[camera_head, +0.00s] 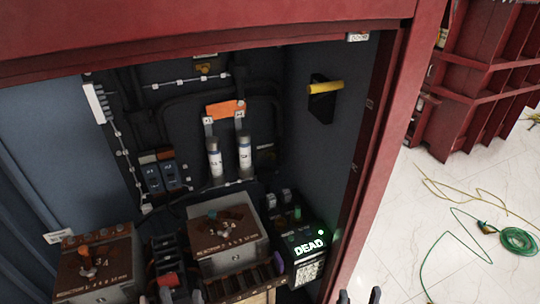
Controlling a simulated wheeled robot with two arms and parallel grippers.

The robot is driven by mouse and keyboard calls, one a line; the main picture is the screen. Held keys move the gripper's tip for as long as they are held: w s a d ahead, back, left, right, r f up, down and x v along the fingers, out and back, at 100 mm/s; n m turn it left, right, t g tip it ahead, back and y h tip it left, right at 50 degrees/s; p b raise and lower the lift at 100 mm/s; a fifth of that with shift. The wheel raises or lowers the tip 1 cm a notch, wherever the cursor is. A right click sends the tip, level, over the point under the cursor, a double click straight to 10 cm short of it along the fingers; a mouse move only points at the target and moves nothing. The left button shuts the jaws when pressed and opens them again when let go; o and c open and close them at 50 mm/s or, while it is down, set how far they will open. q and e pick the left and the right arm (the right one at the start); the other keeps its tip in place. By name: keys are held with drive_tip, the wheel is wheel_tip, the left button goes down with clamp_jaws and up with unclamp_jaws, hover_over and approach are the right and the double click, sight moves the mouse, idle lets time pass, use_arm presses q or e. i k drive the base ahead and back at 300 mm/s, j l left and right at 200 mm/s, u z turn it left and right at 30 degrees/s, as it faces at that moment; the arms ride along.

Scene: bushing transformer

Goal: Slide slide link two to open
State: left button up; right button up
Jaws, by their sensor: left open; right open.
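A row of brown and dark slotted pieces (243,283) lies along the bottom of the open red cabinet, and a dark stepped block (166,252) with a red knob (168,280) stands left of it. I cannot tell which part is slide link two or read its position. My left gripper (181,297) shows only as fingertips at the bottom edge, just below the dark block. They are apart, with nothing seen between them. My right gripper (359,297) shows as two spaced fingertips at the bottom edge, right of the cabinet opening, open and empty.
The red door frame (372,150) bounds the right side. A green hose (517,240) lies on the tiled floor.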

sight(272, 157)
drive_tip(key=i+u, duration=0.25)
drive_tip(key=u, duration=0.2)
drive_tip(key=i+l+u, duration=0.2)
drive_tip(key=u, duration=0.2)
